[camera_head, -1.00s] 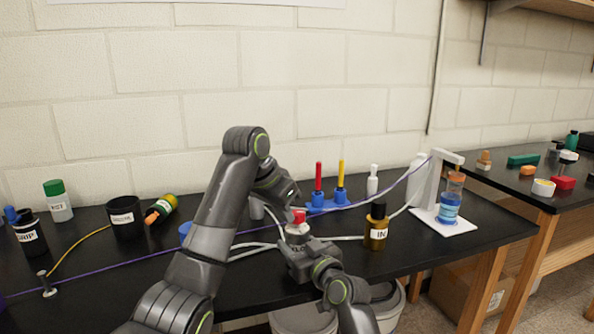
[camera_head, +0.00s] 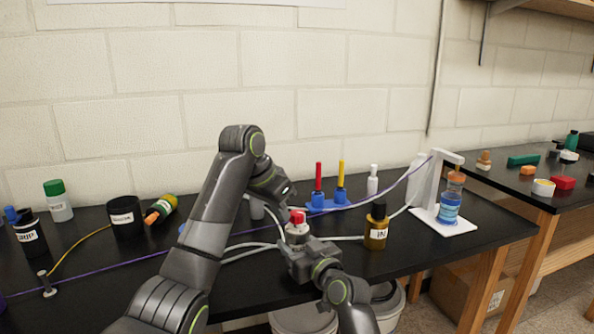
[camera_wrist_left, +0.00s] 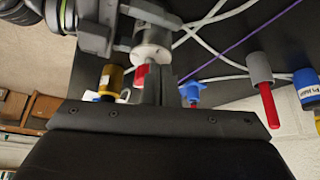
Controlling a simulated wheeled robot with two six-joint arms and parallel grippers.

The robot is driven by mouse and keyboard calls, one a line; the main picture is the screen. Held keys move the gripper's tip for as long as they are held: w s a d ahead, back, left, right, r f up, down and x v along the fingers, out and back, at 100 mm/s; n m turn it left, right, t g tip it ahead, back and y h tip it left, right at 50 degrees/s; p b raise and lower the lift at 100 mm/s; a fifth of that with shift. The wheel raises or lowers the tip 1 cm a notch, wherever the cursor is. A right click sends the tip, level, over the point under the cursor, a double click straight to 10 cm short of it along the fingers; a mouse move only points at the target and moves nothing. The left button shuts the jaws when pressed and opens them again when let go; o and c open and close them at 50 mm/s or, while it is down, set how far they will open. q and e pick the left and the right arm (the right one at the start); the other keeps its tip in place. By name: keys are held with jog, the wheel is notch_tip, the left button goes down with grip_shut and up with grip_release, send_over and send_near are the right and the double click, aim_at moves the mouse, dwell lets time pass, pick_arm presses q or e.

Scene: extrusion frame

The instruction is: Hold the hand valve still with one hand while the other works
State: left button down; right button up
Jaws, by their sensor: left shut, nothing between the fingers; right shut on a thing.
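The hand valve (camera_head: 297,233) is a pale grey body with a red knob (camera_head: 298,217) on top, near the front edge of the black table. My right gripper (camera_head: 301,251) is shut on its lower part from the front. My left gripper (camera_head: 290,198) is just above and behind the knob, shut and empty; its fingertips are mostly hidden in the head view. In the left wrist view the valve body (camera_wrist_left: 152,42) and red knob (camera_wrist_left: 140,76) show beside the left fingers (camera_wrist_left: 160,84). I cannot tell whether the fingers touch the knob.
Pale tubes run from the valve area both ways. A white stand (camera_head: 443,222) is further right. A purple cord crosses the table.

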pick_arm(q)
jog(key=shift+a, duration=0.15)
notch_tip(320, 180, up, 6)
jog(key=shift+s+a, duration=0.15)
dwell(0.4)
notch_tip(320, 180, down, 6)
jog(key=s+d, duration=0.1)
jog(key=d, duration=0.1)
jog(key=shift+s, duration=0.3)
dwell(0.5)
jog(key=shift+w+d, duration=0.15)
jog(key=shift+w, duration=0.1)
dwell(0.6)
